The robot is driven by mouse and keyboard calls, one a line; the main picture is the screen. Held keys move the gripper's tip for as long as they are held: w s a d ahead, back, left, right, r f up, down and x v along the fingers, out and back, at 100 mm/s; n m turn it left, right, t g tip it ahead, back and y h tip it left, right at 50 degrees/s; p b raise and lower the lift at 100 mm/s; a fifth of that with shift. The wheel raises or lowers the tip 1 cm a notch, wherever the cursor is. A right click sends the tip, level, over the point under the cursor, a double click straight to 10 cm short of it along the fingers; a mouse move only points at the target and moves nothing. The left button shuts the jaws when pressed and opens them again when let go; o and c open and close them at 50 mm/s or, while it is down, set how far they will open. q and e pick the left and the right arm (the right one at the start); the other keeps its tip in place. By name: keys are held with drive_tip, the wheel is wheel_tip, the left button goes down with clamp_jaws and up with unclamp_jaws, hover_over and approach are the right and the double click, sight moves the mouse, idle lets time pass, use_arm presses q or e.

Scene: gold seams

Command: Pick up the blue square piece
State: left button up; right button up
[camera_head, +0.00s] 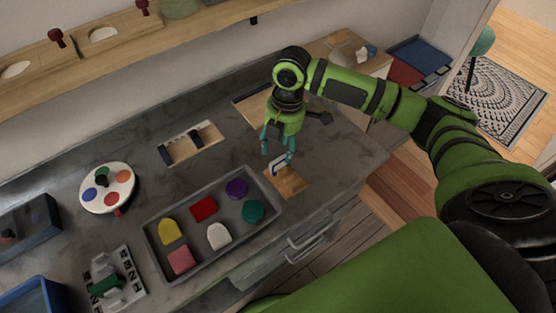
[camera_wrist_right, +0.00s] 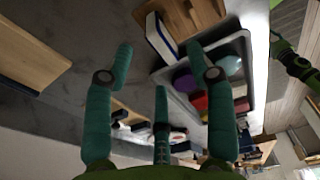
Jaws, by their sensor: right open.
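A thin upright piece with a blue face and a pale edge (camera_head: 278,165) stands on a small wooden board (camera_head: 289,182) near the counter's right end. It is probably the blue square piece; its full outline is partly hidden. In the right wrist view the piece (camera_wrist_right: 160,38) shows beyond the fingertips, on the board (camera_wrist_right: 195,17). My right gripper (camera_head: 277,153) is just above and behind it, pointing down, with its teal fingers spread and nothing between them. The open fingers also show in the wrist view (camera_wrist_right: 161,55). I cannot see my left gripper.
A grey tray (camera_head: 157,232) with several coloured pieces lies left of the board. A wooden holder with dark parts (camera_head: 190,144), a round palette (camera_head: 107,205) and a grey stand (camera_head: 113,280) are further left. A shelf (camera_head: 150,38) runs along the wall. The counter between is clear.

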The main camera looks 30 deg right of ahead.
sight(278, 158)
drive_tip(key=f, duration=0.3)
drive_tip(key=shift+a, duration=0.2)
drive_tip(key=shift+f+p, duration=0.3)
drive_tip(key=shift+f, duration=0.2)
clamp_jaws()
use_arm(q)
drive_tip(key=shift+w+r, duration=0.25)
drive_tip(key=shift+w, duration=0.25)
drive_tip(key=shift+w+r, duration=0.25)
drive_tip(key=shift+w, duration=0.25)
use_arm(e)
drive_tip(key=shift+r, duration=0.1)
